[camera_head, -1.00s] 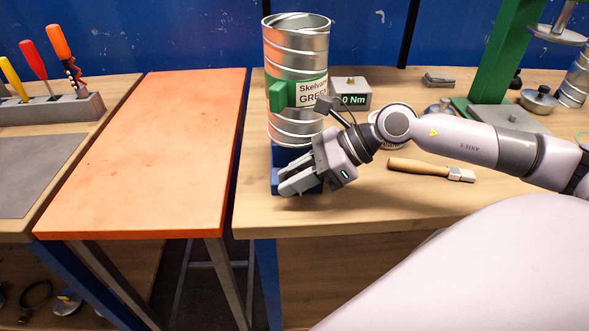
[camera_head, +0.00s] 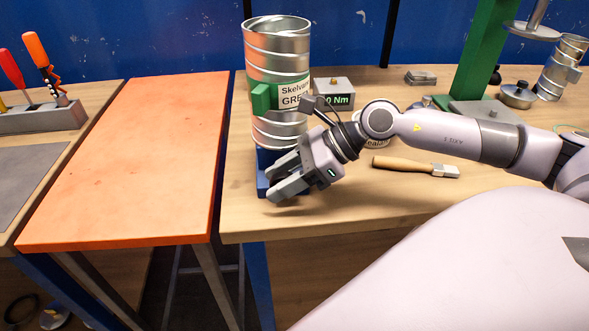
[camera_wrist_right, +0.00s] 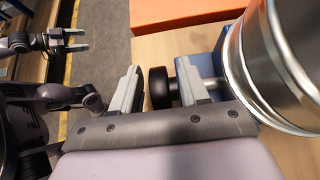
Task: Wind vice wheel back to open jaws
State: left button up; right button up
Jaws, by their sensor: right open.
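The blue vice (camera_head: 262,172) stands at the front left of the right-hand bench, largely hidden behind my right gripper. In the right wrist view its blue body (camera_wrist_right: 208,68) and a metal spindle show, with a black wheel (camera_wrist_right: 160,87) at the spindle's end. A shiny spiral duct (camera_head: 278,62) with a green band stands upright above the vice. My right gripper (camera_head: 270,189) is open. In the right wrist view its fingers (camera_wrist_right: 158,92) are apart, with the wheel between them; I cannot tell whether they touch it. My left gripper (camera_wrist_right: 77,40) is open and empty, away at the upper left.
An orange-topped table (camera_head: 130,160) stands to the left. A wooden-handled tool (camera_head: 405,164) and a grey readout box (camera_head: 334,92) lie on the bench. A green press column (camera_head: 475,60) stands at the back right. The bench front is clear.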

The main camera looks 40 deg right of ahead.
aim_at(290, 175)
jog(key=shift+b+v, duration=0.35)
jog(key=shift+v, duration=1.25)
jog(key=shift+s+d+r, duration=0.25)
jog(key=shift+d+r, duration=0.05)
jog(key=shift+d, duration=0.15)
jog(key=shift+s+d+r, duration=0.2)
jog(key=shift+s+r, duration=0.05)
jog(key=shift+r, duration=0.1)
jog(key=shift+s+d+r, duration=0.25)
jog(key=shift+d+r, duration=0.15)
jog(key=shift+d, duration=0.2)
